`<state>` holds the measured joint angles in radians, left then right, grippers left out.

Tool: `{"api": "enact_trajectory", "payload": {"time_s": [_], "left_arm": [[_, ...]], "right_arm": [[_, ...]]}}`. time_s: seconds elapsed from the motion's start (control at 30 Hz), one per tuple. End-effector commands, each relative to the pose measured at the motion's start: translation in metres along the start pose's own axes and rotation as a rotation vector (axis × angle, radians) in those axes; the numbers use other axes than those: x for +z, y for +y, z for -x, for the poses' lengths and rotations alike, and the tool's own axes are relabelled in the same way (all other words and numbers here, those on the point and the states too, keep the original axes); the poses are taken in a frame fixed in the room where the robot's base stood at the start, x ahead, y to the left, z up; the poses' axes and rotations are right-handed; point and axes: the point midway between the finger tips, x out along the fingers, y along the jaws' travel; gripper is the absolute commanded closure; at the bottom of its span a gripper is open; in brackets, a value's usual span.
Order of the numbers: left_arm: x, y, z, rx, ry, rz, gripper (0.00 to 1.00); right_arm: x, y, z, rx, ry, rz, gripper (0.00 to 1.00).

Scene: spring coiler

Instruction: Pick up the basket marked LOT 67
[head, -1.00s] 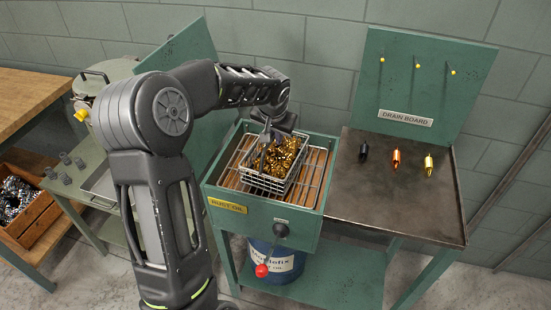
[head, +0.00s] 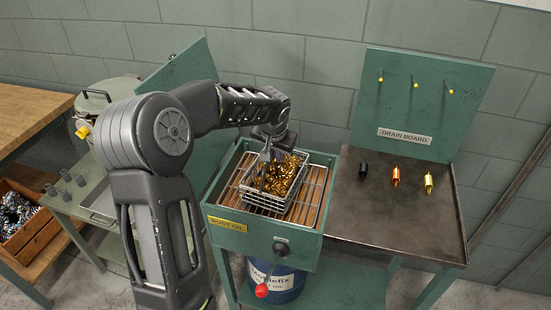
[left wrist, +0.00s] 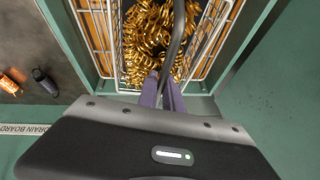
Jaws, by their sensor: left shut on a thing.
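A small wire basket (head: 268,203) full of gold-coloured springs (head: 283,177) is in the green tank marked RUST OIL (head: 227,224), over its slatted bed. No LOT 67 mark is readable on it. My left gripper (head: 266,176) points down into the basket from above. In the left wrist view the left gripper's fingers (left wrist: 164,94) are shut on the basket's thin grey handle (left wrist: 179,40), with the springs below. I cannot tell whether the basket touches the bed. My right gripper is not in view.
Right of the tank is a bare drain tray (head: 385,215) with black, orange and yellow pointed pieces at its back and a DRAIN BOARD panel (head: 440,100) behind. A red-knobbed lever (head: 262,291) hangs at the tank's front. A wooden crate (head: 35,235) stands far left.

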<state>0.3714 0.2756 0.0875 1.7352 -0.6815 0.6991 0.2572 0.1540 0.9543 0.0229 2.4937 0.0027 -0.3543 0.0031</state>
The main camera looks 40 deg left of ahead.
Motion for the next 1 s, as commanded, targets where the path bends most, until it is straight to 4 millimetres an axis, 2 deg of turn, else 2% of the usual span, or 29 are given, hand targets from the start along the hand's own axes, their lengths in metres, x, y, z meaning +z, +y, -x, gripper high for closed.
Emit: {"api": "enact_trajectory", "payload": {"time_s": [0.03,0.17,0.4,0.53,0.7,1.0], "left_arm": [[-0.004,-0.002,0.008,0.0,0.005,0.0,1.0],[-0.012,-0.004,0.022,-0.002,0.01,0.001,1.0],[-0.03,-0.011,0.065,-0.002,0.011,0.002,1.0],[-0.037,-0.013,0.083,-0.001,0.009,0.001,1.0],[-0.041,-0.015,0.095,-0.001,0.007,0.001,1.0],[-0.041,-0.015,0.095,-0.001,0.006,0.001,1.0]], "right_arm": [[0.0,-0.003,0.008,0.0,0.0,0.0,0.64],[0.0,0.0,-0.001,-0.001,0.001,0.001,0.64],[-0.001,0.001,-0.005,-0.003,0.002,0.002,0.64],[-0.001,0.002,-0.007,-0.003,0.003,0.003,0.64],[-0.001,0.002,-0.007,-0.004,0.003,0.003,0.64],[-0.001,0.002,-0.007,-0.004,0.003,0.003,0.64]]}}
